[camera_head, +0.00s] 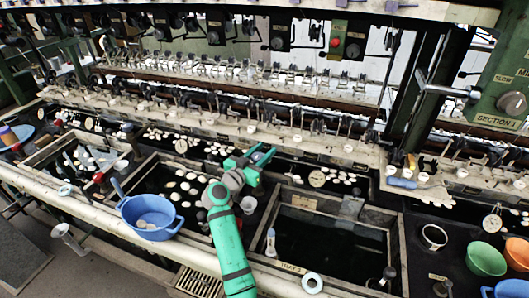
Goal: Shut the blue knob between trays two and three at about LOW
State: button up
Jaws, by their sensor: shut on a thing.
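My green arm reaches in from the bottom middle, over the divider between the middle tray (128,183) and the right tray (330,197). The right tray holds dark water, and a label plate is on its front rim. My gripper (254,157) is at the back end of that divider, near the long white ledge. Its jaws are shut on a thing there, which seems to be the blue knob. The jaws and wrist hide the knob, so its turn angle and LOW mark cannot be made out.
A blue basin (151,217) sits at the middle tray's front left. A small bottle (270,242) stands on the divider, right of my forearm. Green (486,259) and orange (517,252) bowls are at far right. Reeling machinery lines the back.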

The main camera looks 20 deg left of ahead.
aim_at(254, 160)
jog(key=shift+d+r+h, duration=0.1)
jog(key=shift+r+h, duration=0.05)
jog(key=shift+h, duration=0.15)
jog(key=o, duration=1.1)
jog(key=shift+c, duration=0.2)
jog(key=v, duration=1)
jog(key=shift+s, duration=0.4)
